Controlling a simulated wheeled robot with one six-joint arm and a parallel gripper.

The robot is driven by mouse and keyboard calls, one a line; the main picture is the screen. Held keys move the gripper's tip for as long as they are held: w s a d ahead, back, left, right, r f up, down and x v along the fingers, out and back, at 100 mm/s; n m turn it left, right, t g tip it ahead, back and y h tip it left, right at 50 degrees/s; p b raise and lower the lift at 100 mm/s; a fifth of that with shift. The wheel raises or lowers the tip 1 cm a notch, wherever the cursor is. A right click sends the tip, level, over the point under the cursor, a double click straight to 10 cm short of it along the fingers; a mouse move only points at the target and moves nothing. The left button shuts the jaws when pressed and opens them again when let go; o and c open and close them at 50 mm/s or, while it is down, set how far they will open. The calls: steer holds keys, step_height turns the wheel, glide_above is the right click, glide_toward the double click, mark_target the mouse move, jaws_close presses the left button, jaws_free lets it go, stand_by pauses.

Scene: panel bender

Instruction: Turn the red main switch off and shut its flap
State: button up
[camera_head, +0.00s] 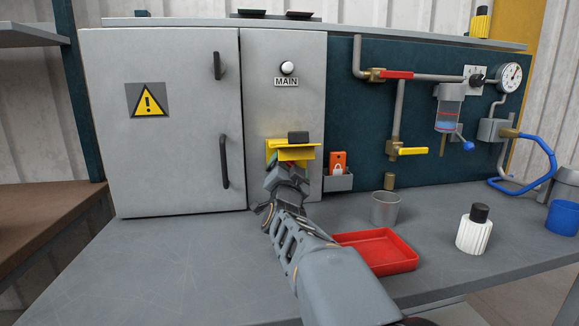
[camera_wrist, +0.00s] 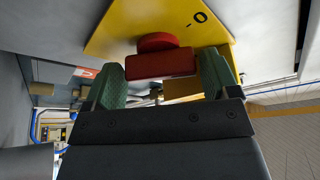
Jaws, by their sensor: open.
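The red main switch (camera_wrist: 160,60) has a round base and a bar handle on a yellow plate (camera_wrist: 115,30) marked "O" and "-" in the wrist view. In the head view my arm hides the switch. The yellow flap (camera_head: 297,154) stands out from the grey cabinet front, above my gripper (camera_head: 285,172). My gripper also shows in the wrist view (camera_wrist: 165,82), open, with one green fingertip on each side of the red handle. A gap shows at the right finger; I cannot tell whether the left finger touches the handle.
A grey holder (camera_head: 338,183) with an orange padlock tag is close on the right. A grey cup (camera_head: 385,208) and a red tray (camera_head: 378,252) stand on the bench by my arm. The bench's left side is clear.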

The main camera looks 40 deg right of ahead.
steer(key=c, duration=0.6)
steer(key=n+b, duration=0.1)
steer(key=n+t+b, duration=0.1)
steer(key=shift+f+y+b, duration=0.3)
steer(key=shift+b, duration=0.05)
steer(key=shift+c, duration=0.3)
steer(key=shift+r+n+t+y+b, duration=0.2)
steer(key=shift+n+b, duration=0.15)
steer(key=shift+n, duration=0.2)
steer(key=shift+r+n+t+y+b, duration=0.1)
steer(key=shift+n+t+y+b, duration=0.1)
steer(key=shift+n+b, duration=0.25)
steer(key=o, duration=0.7)
steer(key=shift+c, duration=0.2)
